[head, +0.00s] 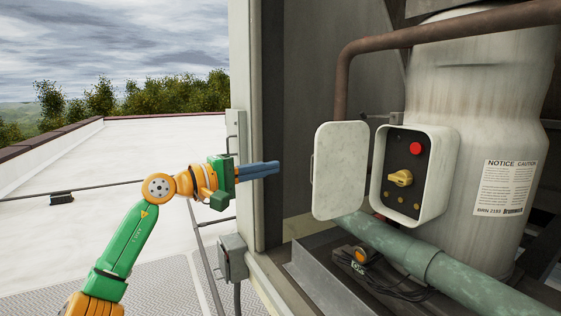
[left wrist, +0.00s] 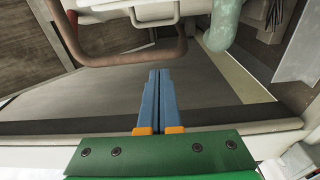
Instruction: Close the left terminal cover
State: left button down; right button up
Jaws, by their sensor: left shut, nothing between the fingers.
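The left terminal cover (head: 340,170) is a pale rounded plate that stands open to the left of the terminal box (head: 441,180). The box is open to view, with a red button (head: 415,148), a yellow rotary knob (head: 401,178) and several small brass-coloured terminals inside. My left gripper (head: 277,168) is shut and empty, with blue fingers pointing right toward the cover, apart from it and to its left. In the left wrist view the fingers (left wrist: 158,90) lie side by side. My right gripper is in neither view.
A rusty pipe (head: 345,75) runs above the cover, and a green pipe (head: 400,245) passes below it. The cabinet's upright frame (head: 246,80) is close beside my left gripper. The tank (head: 480,80) stands behind the box. The open white roof (head: 130,150) lies to the left.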

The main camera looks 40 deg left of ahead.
aim_at(335, 169)
pick_arm(q)
jog(key=w+d+p, duration=0.4)
jog(key=d, duration=0.1)
jog(key=shift+w+d, duration=0.15)
jog(key=shift+w, duration=0.15)
